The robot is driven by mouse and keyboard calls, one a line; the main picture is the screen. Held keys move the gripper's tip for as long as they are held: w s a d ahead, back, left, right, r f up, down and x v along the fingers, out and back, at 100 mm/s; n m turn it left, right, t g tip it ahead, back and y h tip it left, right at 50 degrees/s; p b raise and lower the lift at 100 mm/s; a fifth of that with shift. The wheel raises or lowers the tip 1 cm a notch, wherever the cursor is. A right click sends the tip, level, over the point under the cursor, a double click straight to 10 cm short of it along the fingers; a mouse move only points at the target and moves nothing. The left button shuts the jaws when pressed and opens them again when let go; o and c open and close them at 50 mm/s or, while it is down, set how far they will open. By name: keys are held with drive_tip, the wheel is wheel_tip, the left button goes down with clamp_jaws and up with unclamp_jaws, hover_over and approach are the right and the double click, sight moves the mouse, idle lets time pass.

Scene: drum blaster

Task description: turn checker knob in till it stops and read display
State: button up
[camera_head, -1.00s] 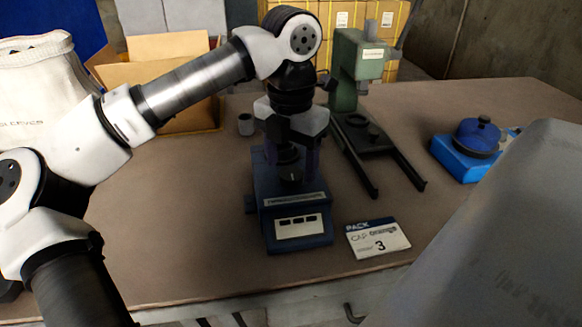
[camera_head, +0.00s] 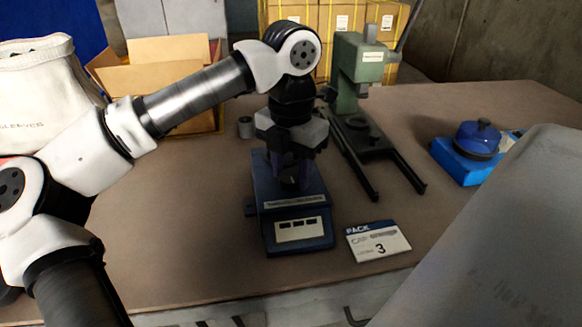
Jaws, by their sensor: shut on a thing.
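The checker (camera_head: 262,215) is a dark blue box on the bench, with a white display panel (camera_head: 298,229) on its sloped front.
A white card marked PACK and 3 (camera_head: 378,241) lies right of the checker. A green press (camera_head: 358,70) with dark rails stands behind right. A blue device (camera_head: 468,153) sits further right. A small grey cup (camera_head: 245,127), cardboard box (camera_head: 160,76) and white sack (camera_head: 48,80) are at left.

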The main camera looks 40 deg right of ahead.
drive_tip(key=shift+m, duration=0.3)
drive_tip(key=m+p, duration=0.1)
drive_tip(key=m, duration=0.2)
drive_tip(key=shift+r+m, duration=0.15)
drive_tip(key=shift+m, duration=0.25)
drive_tip(key=m+p, duration=0.1)
drive_tip(key=m, duration=0.4)
drive_tip(key=m+p, duration=0.1)
drive_tip(key=m, duration=0.4)
drive_tip(key=shift+m, duration=0.4)
drive_tip(key=m, duration=0.5)
drive_tip(key=shift+p, duration=0.35)
drive_tip(key=o, duration=1)
drive_tip(key=shift+c, duration=0.2)
